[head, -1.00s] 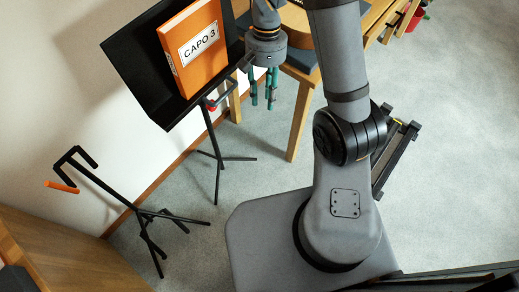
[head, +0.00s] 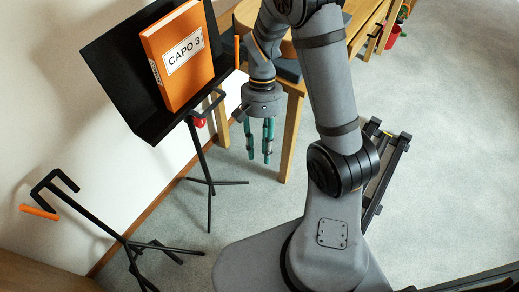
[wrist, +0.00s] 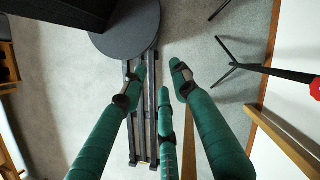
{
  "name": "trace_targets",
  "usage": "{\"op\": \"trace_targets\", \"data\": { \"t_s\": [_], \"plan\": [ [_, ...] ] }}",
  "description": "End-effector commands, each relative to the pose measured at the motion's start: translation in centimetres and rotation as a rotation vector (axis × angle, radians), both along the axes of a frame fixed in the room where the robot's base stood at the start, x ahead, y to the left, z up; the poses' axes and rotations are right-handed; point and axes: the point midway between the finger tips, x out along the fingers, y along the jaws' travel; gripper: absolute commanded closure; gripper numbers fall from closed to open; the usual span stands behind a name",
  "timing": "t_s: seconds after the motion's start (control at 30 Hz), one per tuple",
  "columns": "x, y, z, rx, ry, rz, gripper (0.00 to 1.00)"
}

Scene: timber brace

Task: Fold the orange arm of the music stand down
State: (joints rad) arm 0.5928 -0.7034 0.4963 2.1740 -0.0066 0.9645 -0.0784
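The music stand has a tilted black desk (head: 112,62) on a thin black post (head: 203,160) with tripod legs. Its orange arm (head: 237,51) stands upright at the desk's right edge in the head view. A red knob (head: 199,122) is on the post below the desk; a red part also shows at the right edge of the wrist view (wrist: 316,88). My gripper (head: 259,157) hangs fingers down, to the right of and below the orange arm, apart from it. Its teal fingers are spread and empty in the wrist view (wrist: 160,84). The orange arm does not show there.
An orange book (head: 186,66) marked CAPO 3 leans on the desk. A second black stand (head: 85,213) with an orange tip (head: 38,212) is at lower left. A wooden table (head: 291,130) is behind my gripper. Carpet (head: 235,205) is clear below it.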

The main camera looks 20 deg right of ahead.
Motion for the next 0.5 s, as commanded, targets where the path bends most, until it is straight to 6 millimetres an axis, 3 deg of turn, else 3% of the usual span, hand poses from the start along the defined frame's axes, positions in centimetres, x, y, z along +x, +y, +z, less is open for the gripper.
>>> {"op": "trace_targets", "data": {
  "t_s": [0.07,0.3,0.37,0.5],
  "plan": [
    [0.0,0.0,0.0,0.0,0.0,0.0,0.7],
    [0.0,0.3,0.7,0.0,0.0,0.009,0.85],
    [0.1,0.8,1.9,0.0,-0.001,0.024,0.88],
    [0.3,2.8,7.0,0.001,-0.003,0.068,0.96]
  ]
}}
